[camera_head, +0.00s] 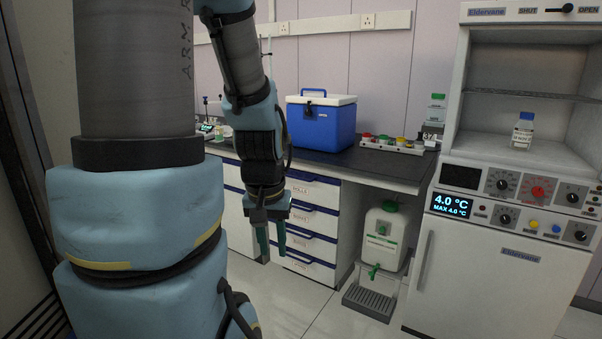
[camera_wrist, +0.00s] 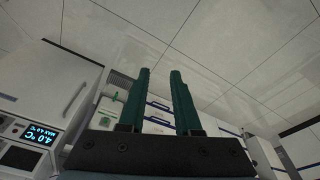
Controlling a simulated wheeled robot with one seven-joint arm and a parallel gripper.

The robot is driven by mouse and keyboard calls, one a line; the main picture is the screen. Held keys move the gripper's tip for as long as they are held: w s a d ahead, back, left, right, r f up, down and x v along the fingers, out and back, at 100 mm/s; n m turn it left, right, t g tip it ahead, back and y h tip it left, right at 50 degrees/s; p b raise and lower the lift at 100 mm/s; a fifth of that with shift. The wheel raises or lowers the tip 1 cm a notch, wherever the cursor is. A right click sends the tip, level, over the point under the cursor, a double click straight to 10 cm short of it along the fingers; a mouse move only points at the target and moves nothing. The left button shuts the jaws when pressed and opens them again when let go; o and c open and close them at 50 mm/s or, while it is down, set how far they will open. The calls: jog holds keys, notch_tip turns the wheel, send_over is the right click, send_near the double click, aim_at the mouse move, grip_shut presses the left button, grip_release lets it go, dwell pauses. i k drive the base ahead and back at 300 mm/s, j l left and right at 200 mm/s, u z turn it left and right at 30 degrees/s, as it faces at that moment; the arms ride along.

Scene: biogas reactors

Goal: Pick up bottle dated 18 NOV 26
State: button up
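A small clear bottle with a blue cap and a white label (camera_head: 522,131) stands upright on the floor of the open upper compartment of the fridge unit at the right of the head view. Its label print is too small to read. My gripper (camera_head: 272,257) hangs in front of the drawers, pointing down, well to the left of the bottle. In the wrist view, its two green fingers (camera_wrist: 160,100) are apart with nothing between them. The bottle does not show in the wrist view.
The fridge unit (camera_head: 480,270) reads 4.0 °C. A blue cooler box (camera_head: 322,125), a rack with coloured caps (camera_head: 391,145) and a green-capped bottle (camera_head: 436,108) stand on the dark bench (camera_head: 378,168). A white canister (camera_head: 383,237) sits below. Floor before the drawers is clear.

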aim_at(523, 130)
jog(key=z, duration=1.5)
jog(key=u, duration=0.35)
jog(key=i+u, duration=0.2)
jog(key=u, duration=0.2)
jog(key=i+l+u, duration=0.1)
jog(key=u, duration=0.25)
jog(key=i+l+u, duration=0.2)
jog(key=u, duration=0.2)
jog(key=i, duration=0.05)
